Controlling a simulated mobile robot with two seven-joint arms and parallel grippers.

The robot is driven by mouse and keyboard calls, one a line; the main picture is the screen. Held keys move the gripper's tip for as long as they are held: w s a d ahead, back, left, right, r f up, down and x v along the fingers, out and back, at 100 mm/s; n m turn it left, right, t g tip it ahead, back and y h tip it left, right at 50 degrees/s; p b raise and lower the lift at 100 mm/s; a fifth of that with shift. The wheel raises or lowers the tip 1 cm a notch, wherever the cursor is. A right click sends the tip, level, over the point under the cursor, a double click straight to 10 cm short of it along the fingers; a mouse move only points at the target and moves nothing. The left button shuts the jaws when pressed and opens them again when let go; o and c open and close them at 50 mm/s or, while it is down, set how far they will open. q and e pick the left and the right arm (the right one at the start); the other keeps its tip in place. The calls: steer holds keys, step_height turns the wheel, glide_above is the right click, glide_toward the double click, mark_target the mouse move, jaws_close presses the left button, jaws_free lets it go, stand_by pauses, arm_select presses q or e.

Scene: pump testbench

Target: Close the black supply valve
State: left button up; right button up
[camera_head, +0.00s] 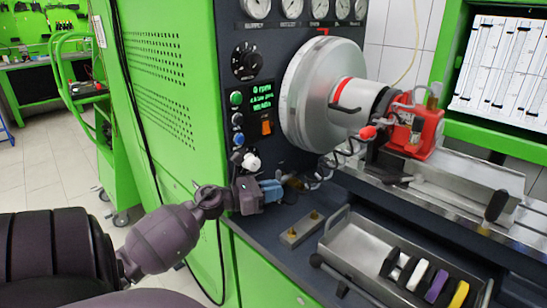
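My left gripper (270,190) reaches in front of the testbench's dark panel, low down, with blue fingers pointing right. A black round knob (247,62) is on the upper panel, well above the gripper. I cannot tell for certain which part is the black supply valve; it may be hidden behind the gripper. My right gripper is not in view.
A large silver flywheel (308,95) juts out right of the panel, with a red pump (414,130) beyond it. A metal tray (350,238) with black, white, purple and yellow pieces lies at lower right. A small block (301,229) sits on the dark bench top.

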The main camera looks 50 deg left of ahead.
arm_select(q)
steer(key=o, duration=0.4)
steer(key=shift+o, duration=0.2)
steer(key=shift+s, duration=0.15)
steer(key=v, duration=1)
steer(key=shift+s, duration=0.25)
steer(key=shift+a, duration=0.15)
